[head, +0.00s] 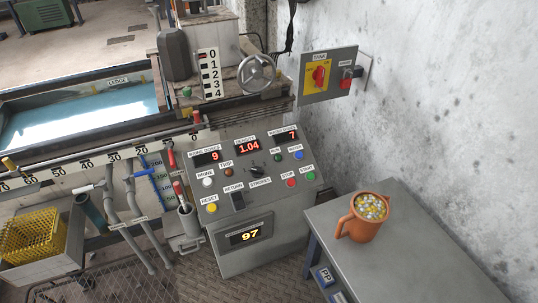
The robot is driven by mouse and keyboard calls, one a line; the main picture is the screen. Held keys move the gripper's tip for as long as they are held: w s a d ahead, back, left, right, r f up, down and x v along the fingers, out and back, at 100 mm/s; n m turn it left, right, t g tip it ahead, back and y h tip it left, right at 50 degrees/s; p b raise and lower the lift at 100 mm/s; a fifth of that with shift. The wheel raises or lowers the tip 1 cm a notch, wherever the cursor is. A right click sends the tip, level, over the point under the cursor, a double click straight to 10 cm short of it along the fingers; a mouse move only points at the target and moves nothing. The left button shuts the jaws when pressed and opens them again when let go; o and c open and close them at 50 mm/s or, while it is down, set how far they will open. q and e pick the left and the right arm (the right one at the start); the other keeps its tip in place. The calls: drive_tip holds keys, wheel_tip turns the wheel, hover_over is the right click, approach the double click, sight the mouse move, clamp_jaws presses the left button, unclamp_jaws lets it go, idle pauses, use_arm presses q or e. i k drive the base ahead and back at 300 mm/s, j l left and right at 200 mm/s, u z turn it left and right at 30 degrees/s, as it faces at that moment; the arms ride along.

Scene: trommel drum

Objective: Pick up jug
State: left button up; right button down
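An orange-brown jug (362,222) stands upright on a grey bench (420,250) at the right of the head view. Its handle points left. It is filled to near the rim with small mixed pieces, some yellow and some pale. Neither of my grippers is in the head view, and nothing is touching the jug.
A control panel (258,175) with buttons and lit displays stands left of the bench. A switch box (328,75) is on the concrete wall (440,90) behind. A water trough (80,115) and a yellow basket (30,235) are at left. The bench around the jug is clear.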

sight(368, 211)
drive_tip(key=i+j, duration=0.1)
drive_tip(key=j, duration=0.3)
drive_tip(key=i+j, duration=0.1)
drive_tip(key=j, duration=0.75)
drive_tip(key=i+j+u, duration=0.1)
drive_tip(key=j, duration=0.3)
drive_tip(key=i+j, duration=0.15)
drive_tip(key=j, duration=0.3)
drive_tip(key=i+j, duration=0.1)
drive_tip(key=j, duration=0.3)
drive_tip(key=i+j, duration=0.1)
drive_tip(key=j, duration=0.3)
drive_tip(key=u, duration=0.05)
